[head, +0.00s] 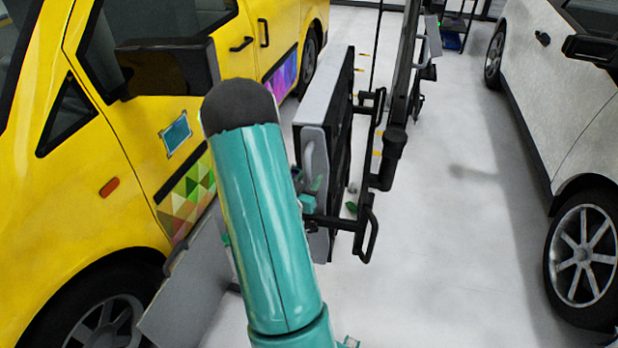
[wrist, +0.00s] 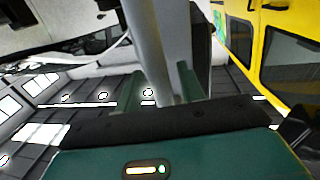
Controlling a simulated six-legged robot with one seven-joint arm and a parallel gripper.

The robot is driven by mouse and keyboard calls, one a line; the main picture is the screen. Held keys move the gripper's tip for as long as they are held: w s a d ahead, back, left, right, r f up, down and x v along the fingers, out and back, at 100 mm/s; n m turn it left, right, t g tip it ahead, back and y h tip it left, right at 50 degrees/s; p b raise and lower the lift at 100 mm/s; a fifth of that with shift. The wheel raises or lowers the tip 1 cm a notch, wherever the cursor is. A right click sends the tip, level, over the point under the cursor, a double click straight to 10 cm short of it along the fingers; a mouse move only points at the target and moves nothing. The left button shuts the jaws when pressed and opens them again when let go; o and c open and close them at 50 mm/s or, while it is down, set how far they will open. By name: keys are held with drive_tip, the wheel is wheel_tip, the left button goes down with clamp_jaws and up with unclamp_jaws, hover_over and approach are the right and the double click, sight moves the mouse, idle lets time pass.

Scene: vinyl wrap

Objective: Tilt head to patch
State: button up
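The lamp head (head: 326,105) is a thin grey box with a dark face, upright on a black stand. A light grey handle (head: 308,152) is on its near side. My gripper (head: 311,192) is at the lower part of this handle, partly hidden by my teal arm. In the wrist view the two teal fingers of my gripper (wrist: 160,88) stand either side of a pale grey bar (wrist: 152,45), which looks like the handle. Whether they press on it is not clear. A small teal square patch (head: 176,134) is on the yellow van's side, left of the lamp.
The yellow van (head: 100,190) stands close on the left, with a triangle-patterned wrap (head: 187,195) low on its door. The black stand (head: 392,150) is just right of the lamp head. A white car (head: 565,80) is far right. Open floor (head: 450,220) lies between.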

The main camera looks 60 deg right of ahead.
clamp_jaws()
drive_tip(key=shift+s+d+m, duration=0.1)
drive_tip(key=shift+s+m, duration=0.3)
drive_tip(key=shift+s, duration=0.4)
unclamp_jaws()
drive_tip(key=shift+w, duration=0.1)
